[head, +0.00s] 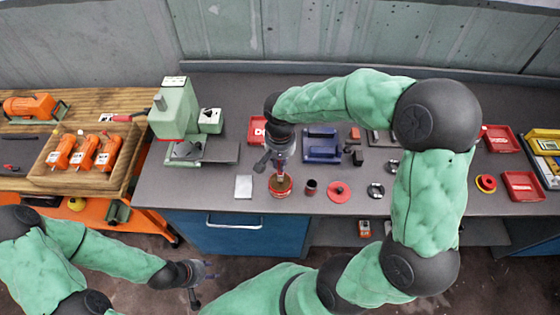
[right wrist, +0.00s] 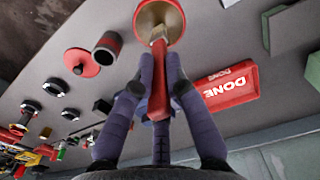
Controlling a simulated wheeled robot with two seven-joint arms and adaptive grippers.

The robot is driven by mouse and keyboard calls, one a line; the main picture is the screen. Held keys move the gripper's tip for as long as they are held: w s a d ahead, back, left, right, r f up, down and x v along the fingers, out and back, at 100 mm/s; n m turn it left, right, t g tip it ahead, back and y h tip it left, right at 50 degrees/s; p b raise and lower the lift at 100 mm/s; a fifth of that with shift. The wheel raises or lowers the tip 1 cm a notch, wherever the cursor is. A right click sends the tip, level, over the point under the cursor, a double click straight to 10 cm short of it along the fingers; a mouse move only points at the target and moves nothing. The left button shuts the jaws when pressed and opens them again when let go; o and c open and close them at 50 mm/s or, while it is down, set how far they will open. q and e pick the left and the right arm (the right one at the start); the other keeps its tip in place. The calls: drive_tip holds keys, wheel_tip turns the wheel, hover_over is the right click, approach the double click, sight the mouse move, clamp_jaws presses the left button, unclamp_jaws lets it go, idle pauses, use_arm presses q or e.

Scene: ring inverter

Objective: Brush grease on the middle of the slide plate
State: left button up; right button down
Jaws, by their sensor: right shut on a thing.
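My right gripper (head: 280,160) points down over the bench and is shut on a red-handled brush (right wrist: 158,75); the fingers also show in the right wrist view (right wrist: 157,88). The brush's far end is at a round tin (head: 281,190) with a tan top and red rim; it also shows in the right wrist view (right wrist: 170,14). I cannot tell how deep the bristles are. A pale flat plate (head: 243,186), probably the slide plate, lies left of the tin, apart from it. My left gripper (head: 203,281) is open and empty in front of the bench.
A green press (head: 175,115) stands to the left. A red DONE tray (right wrist: 231,87) and a blue block-like fixture (head: 321,146) lie behind the tin. A dark cup (head: 311,187) and a red disc (head: 339,192) are to its right. My right arm covers part of the bench.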

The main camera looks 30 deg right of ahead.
drive_tip(key=shift+f, duration=0.4)
idle(1.2)
drive_tip(key=shift+r+p, duration=2.35)
drive_tip(key=shift+r, duration=1.25)
drive_tip(key=shift+f, duration=0.1)
